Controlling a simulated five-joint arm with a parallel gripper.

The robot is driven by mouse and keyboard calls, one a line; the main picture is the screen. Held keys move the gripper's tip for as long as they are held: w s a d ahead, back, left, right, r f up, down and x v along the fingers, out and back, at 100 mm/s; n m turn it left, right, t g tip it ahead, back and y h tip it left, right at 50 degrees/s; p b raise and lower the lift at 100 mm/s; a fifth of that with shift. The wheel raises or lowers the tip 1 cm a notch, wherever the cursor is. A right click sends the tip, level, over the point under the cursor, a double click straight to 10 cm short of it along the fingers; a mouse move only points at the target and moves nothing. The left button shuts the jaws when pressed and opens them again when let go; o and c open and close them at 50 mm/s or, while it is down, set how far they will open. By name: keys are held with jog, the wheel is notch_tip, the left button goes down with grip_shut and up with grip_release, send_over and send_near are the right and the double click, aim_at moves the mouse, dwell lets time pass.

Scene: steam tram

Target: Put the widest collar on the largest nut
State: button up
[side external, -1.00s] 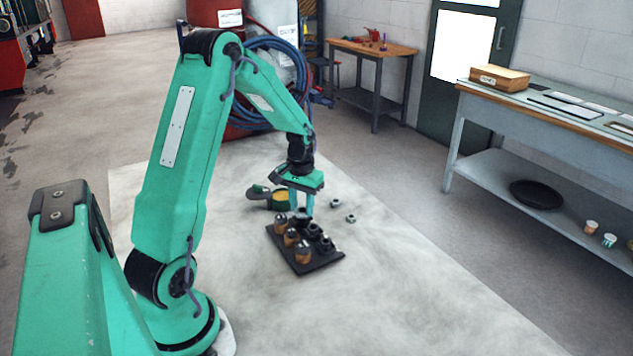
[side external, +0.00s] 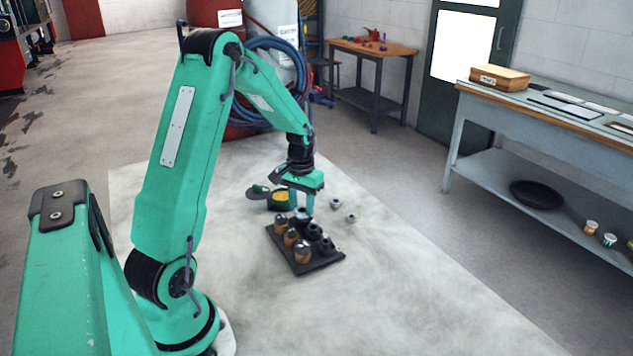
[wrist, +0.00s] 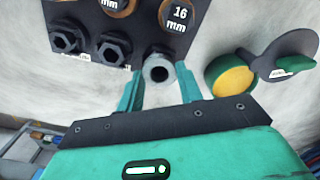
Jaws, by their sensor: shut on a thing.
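My gripper (wrist: 159,76) is shut on a grey ring-shaped collar (wrist: 158,74), seen end-on with a dark hole in its middle. In the side view my gripper (side external: 302,212) is low over the far edge of the black tray (side external: 312,265). In the wrist view a black nut (wrist: 154,51) at the tray's edge shows just behind the collar, which partly covers it. I cannot tell whether the collar is around the nut or only above it. Two other black nuts (wrist: 112,48) and (wrist: 66,38) stand in the same row. Two loose grey collars (side external: 335,203) and (side external: 350,217) lie on the floor.
Several brass-coloured cylinders (side external: 302,250) stand on the tray, one with a "16 mm" label (wrist: 178,18).

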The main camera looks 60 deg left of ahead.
jog(key=shift+f, duration=0.15)
dwell(0.5)
jog(key=o, duration=1.2)
jog(key=shift+r, duration=0.25)
jog(key=shift+r, duration=3.3)
jog(key=s+d+r+m+t, duration=0.3)
jog(key=s+d+r, duration=0.1)
jog(key=d+r, duration=0.85)
jog(key=s+d+m+t, duration=0.1)
jog(key=s+d, duration=0.2)
jog(key=s+d+m, duration=0.1)
jog(key=s+d, duration=0.2)
jog(key=d, duration=0.1)
jog(key=s+d+m+t, duration=0.1)
jog(key=s+d, duration=0.3)
jog(key=shift+s+d+r+t, duration=0.1)
jog(key=shift+r+t, duration=0.2)
jog(key=shift+r, duration=0.1)
